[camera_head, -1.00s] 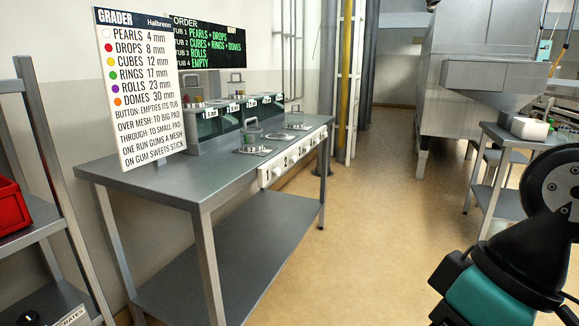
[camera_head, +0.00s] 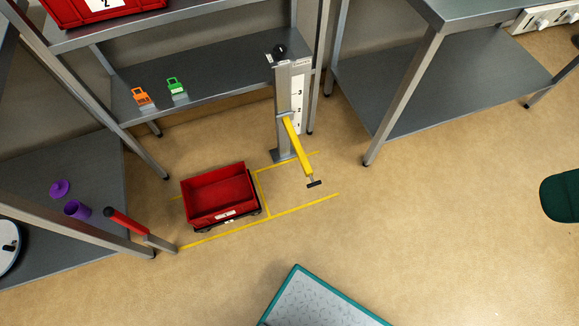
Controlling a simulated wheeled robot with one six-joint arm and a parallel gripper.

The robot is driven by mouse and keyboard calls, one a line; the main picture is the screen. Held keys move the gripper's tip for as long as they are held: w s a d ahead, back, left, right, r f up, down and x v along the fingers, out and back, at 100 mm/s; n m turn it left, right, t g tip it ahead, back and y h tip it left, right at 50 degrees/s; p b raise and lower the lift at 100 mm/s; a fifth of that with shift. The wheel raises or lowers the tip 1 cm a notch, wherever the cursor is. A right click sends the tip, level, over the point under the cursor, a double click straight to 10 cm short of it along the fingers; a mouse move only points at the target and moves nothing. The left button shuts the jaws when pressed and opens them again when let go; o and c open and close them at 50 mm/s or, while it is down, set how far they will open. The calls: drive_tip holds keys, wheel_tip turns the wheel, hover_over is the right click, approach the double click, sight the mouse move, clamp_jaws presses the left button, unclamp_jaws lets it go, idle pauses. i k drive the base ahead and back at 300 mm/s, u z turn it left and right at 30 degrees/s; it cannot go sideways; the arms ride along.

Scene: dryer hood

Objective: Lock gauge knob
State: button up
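A grey upright gauge post (camera_head: 283,110) stands on the floor in front of the shelf rack. It has a white scale plate (camera_head: 299,98) with black numbers. A yellow bar (camera_head: 297,147) slopes down from the post to a black crosspiece at its end. A round black knob (camera_head: 279,50) shows at the top of the post; I cannot tell whether it is fixed to the post or lies on the shelf behind. Its lock state does not show. My gripper is outside this view.
A red bin on a low cart (camera_head: 219,194) stands inside yellow floor lines, left of the post. An orange (camera_head: 140,96) and a green padlock-like piece (camera_head: 176,87) lie on the shelf. A red-handled lever (camera_head: 127,222) is at left.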

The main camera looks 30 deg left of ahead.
sight(280, 49)
drive_tip(key=u, duration=1.1)
